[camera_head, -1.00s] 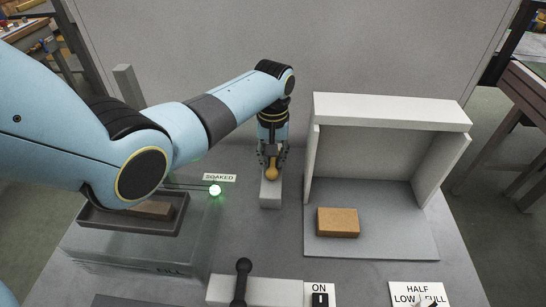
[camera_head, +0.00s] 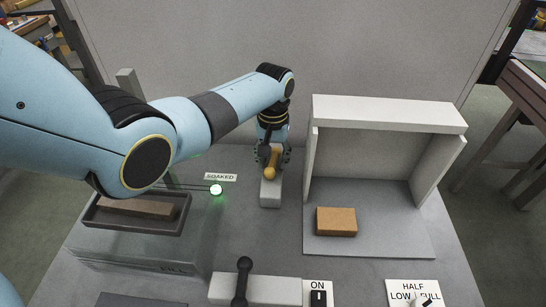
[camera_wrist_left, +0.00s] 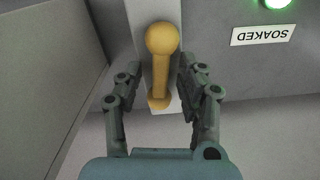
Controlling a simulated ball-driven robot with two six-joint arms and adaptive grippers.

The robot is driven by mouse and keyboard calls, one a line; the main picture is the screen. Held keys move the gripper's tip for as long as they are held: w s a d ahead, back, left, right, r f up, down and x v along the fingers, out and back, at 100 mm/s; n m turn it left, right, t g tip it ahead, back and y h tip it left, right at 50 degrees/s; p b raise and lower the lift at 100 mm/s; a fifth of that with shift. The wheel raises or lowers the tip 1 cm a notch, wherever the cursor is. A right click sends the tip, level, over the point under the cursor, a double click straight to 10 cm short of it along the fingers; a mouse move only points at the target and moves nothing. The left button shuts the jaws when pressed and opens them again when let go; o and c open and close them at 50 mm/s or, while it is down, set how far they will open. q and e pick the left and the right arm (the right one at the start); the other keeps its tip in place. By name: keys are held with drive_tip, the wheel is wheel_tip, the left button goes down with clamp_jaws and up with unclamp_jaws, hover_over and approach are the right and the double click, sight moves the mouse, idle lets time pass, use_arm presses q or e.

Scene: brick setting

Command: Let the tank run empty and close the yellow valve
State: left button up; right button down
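The yellow valve (camera_head: 270,172) is a lever with a round knob on a pale block in the middle of the table. My left gripper (camera_head: 272,157) is at the lever. In the left wrist view its fingers (camera_wrist_left: 158,92) stand apart on both sides of the yellow lever (camera_wrist_left: 160,70), with gaps visible, so it is open. The lever lies lengthwise along the block there. The clear tank (camera_head: 140,255) is at the left, marked FILL or FULL; its water level cannot be told. A dark tray (camera_head: 115,222) with a brick sits on it. My right gripper is not in view.
A green lamp (camera_head: 216,190) glows by the SOAKED label (camera_head: 220,177). A black lever (camera_head: 243,280) stands on a front block, beside an ON switch (camera_head: 318,298). A gauge (camera_head: 413,293) is at front right. A tan brick (camera_head: 336,221) lies inside a pale open shelter (camera_head: 390,113).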

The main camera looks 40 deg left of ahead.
sight(273, 159)
use_arm(q)
drive_tip(key=shift+r, duration=0.1)
wheel_tip(273, 159, up, 12)
idle(0.5)
idle(0.4)
